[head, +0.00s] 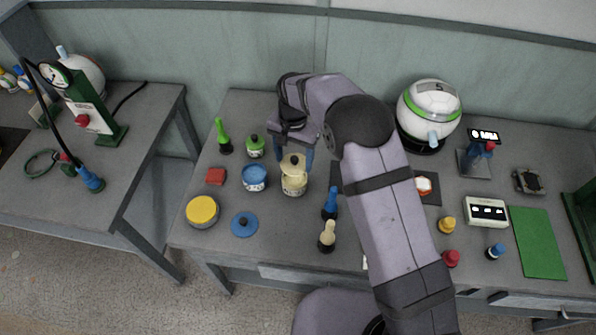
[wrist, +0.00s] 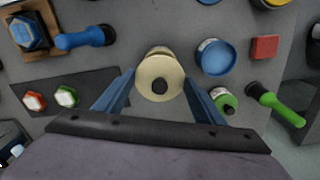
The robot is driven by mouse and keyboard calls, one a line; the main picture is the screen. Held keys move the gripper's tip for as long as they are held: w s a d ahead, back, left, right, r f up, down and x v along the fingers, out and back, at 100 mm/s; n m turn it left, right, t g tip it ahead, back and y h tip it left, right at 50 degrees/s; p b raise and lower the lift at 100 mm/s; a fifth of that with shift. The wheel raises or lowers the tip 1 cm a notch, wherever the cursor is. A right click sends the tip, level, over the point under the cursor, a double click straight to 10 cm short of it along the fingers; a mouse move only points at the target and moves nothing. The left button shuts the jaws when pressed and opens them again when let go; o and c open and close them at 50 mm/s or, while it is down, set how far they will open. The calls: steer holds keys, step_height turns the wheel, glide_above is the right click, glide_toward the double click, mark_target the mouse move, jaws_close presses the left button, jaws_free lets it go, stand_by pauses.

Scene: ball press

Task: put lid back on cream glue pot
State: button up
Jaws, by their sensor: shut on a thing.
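The cream lid (head: 293,165), with a dark knob, is at the mouth of the cream glue pot (head: 294,186) on the grey table. My gripper (head: 295,159) points down with its blue fingers on either side of the lid and is shut on it. In the wrist view the lid (wrist: 152,74) sits between the fingertips (wrist: 159,82), and part of the pot (wrist: 158,50) shows past its edge. I cannot tell whether the lid rests on the rim or is held just above it.
The open blue pot (head: 254,181) stands close left, with its blue lid (head: 244,225) on the table. A green pot (head: 255,150) is behind left. The blue-handled tool (head: 331,203) and cream-handled tool (head: 327,238) are at front right. A yellow-topped tin (head: 202,210) is near the left edge.

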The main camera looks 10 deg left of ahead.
mark_target(294, 166)
steer(key=shift+r+n, duration=0.15)
steer(key=shift+n, duration=0.25)
steer(key=shift+f, duration=0.2)
steer(key=shift+f+b, duration=2.15)
steer(key=shift+f, duration=0.85)
steer(key=shift+f, duration=0.2)
stand_by(0.4)
steer(key=o, duration=1.5)
steer(key=shift+r, duration=0.2)
